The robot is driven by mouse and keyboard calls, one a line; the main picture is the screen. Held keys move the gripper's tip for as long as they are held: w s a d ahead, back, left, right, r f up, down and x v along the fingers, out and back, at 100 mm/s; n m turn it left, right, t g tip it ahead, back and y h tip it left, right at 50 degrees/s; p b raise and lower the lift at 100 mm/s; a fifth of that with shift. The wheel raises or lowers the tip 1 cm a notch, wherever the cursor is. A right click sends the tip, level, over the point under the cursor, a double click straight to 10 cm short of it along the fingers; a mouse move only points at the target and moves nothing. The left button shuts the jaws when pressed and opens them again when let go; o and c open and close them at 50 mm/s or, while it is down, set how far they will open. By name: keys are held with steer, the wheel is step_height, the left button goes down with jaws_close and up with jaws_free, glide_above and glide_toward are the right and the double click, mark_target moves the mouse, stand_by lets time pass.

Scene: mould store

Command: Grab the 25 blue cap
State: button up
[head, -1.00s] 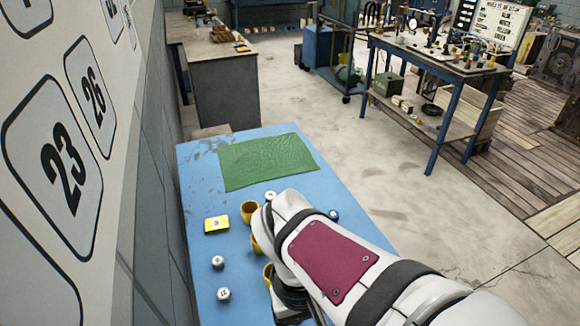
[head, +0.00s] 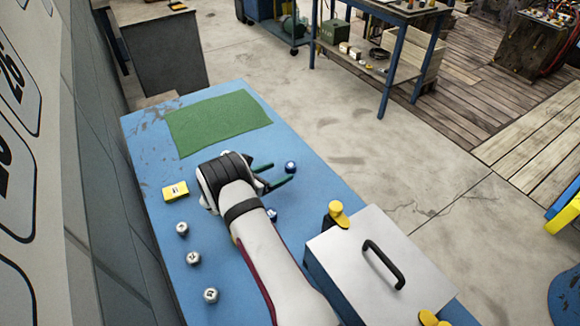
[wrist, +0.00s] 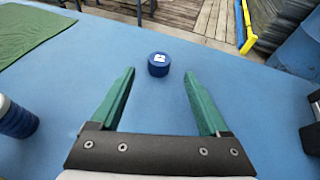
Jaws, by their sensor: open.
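A blue cap (wrist: 158,70) with a white label on top sits on the blue table, centred between my fingers and about at or just beyond their tips in the wrist view. It also shows in the head view (head: 290,166). Its number is too small to read. My gripper (head: 283,170) is open and empty, its two green fingers pointing at this cap; they also show in the wrist view (wrist: 160,78). A second blue cap (head: 272,214) lies beside my arm, its label unclear. A blue ridged object (wrist: 17,120) is cut off at the wrist view's left edge.
Several silver caps (head: 193,258) and a yellow box (head: 175,191) stand on the table's (head: 150,150) left side. A green mat (head: 218,122) lies at the far end. A metal-lidded box (head: 365,265) with a black handle and yellow-knobbed latches stands at near right.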

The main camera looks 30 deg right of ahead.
mark_target(288, 168)
steer(key=x, duration=0.6)
steer(key=shift+w, duration=0.1)
steer(key=shift+a, duration=0.1)
jaws_close()
